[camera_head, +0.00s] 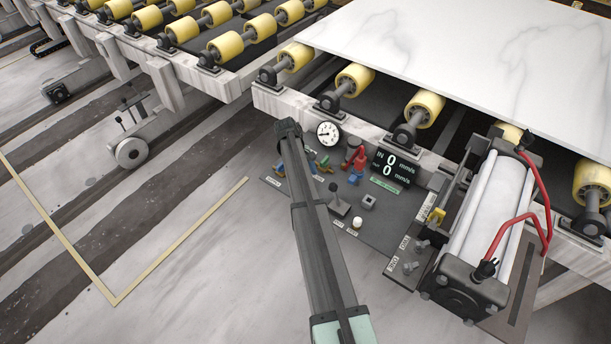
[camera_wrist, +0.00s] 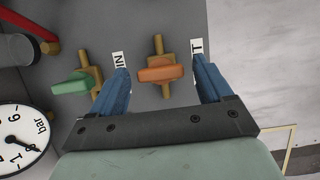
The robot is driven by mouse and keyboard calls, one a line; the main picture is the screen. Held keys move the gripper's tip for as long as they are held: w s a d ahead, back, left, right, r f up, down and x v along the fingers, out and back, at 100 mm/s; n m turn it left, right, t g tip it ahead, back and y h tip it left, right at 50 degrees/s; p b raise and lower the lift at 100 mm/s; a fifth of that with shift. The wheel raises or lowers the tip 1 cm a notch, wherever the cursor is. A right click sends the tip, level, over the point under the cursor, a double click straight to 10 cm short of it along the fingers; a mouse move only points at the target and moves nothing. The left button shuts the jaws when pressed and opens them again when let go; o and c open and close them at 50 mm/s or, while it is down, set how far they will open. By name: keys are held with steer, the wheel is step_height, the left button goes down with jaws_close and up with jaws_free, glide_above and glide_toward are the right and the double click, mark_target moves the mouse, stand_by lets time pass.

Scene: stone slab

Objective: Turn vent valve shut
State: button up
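In the wrist view, a valve with an orange handle (camera_wrist: 160,74) on a brass pipe lies between my fingers. The handle points across the pipe. A label beside it (camera_wrist: 196,47) is partly covered by my right finger; only a "T" reads, so I cannot tell whether this is the vent valve. A green-handled valve (camera_wrist: 74,86) is to the left, with an "IN" label (camera_wrist: 118,60) between the two. My gripper (camera_wrist: 160,64) is open, its blue fingers either side of the orange handle, with gaps showing. In the head view my arm covers much of the valve area.
A pressure gauge (camera_head: 328,133) stands close beside the valves; it also shows in the wrist view (camera_wrist: 20,140). A marble slab (camera_head: 480,55) lies on yellow rollers behind.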

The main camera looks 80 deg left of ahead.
steer(key=v, duration=1.3)
steer(key=shift+r, duration=0.35)
steer(key=shift+s+a, duration=0.1)
steer(key=shift+a, duration=0.05)
